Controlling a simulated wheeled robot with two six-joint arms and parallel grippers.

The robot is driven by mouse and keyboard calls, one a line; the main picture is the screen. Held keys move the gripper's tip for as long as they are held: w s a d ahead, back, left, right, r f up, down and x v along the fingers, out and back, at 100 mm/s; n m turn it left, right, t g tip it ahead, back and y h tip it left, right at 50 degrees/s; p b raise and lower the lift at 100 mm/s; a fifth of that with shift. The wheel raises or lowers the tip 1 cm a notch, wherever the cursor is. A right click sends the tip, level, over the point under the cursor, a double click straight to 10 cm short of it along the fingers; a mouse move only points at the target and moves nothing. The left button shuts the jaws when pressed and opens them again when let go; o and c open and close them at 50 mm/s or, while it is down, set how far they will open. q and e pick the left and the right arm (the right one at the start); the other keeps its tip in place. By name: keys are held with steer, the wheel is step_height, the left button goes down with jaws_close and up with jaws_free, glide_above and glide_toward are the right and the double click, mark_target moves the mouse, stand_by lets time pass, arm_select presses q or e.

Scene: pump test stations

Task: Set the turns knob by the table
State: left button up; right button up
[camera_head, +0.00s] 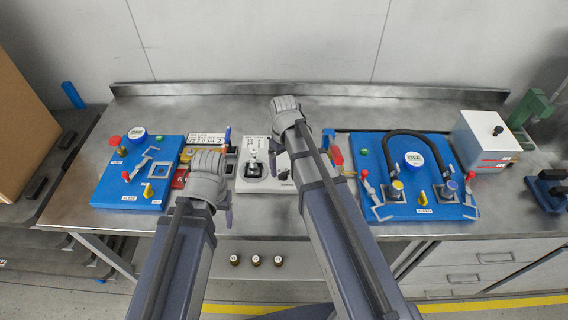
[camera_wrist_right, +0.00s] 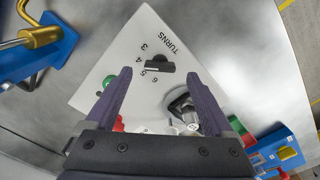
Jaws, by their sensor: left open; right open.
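A white panel (camera_wrist_right: 130,62) marked TURNS fills the middle of the right wrist view. Its black turns knob (camera_wrist_right: 158,67) sits beside the printed numbers 3 to 6. My right gripper (camera_wrist_right: 155,72) is open, its fingers apart on either side of the knob in the picture; I cannot tell whether they touch it. In the head view the panel (camera_head: 244,184) lies mid-bench, partly hidden by my right arm. My right gripper (camera_head: 287,118) is above its far right side. My left gripper (camera_head: 217,190) is open and empty, left of the panel. A small printed plate (camera_head: 208,138) stands behind it, its text hard to read.
A blue board (camera_head: 112,184) with valves lies on the left. A larger blue board (camera_head: 405,207) with a black hose and gauge lies on the right. A white box (camera_head: 484,140) stands at the right back. The bench's back strip (camera_head: 180,105) is bare.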

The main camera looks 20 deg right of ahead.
mark_target(284, 172)
step_height(284, 172, up, 4)
steer(key=p, duration=0.3)
steer(key=shift+r, duration=0.2)
arm_select(q)
step_height(284, 172, up, 4)
steer(key=shift+r, duration=0.15)
arm_select(e)
steer(key=s+a+m+h, duration=0.1)
steer(key=s+a, duration=0.9)
steer(key=s, duration=0.4)
steer(key=shift+s+a, duration=0.2)
steer(key=shift+a, duration=0.1)
arm_select(q)
steer(key=shift+c, duration=0.2)
stand_by(0.6)
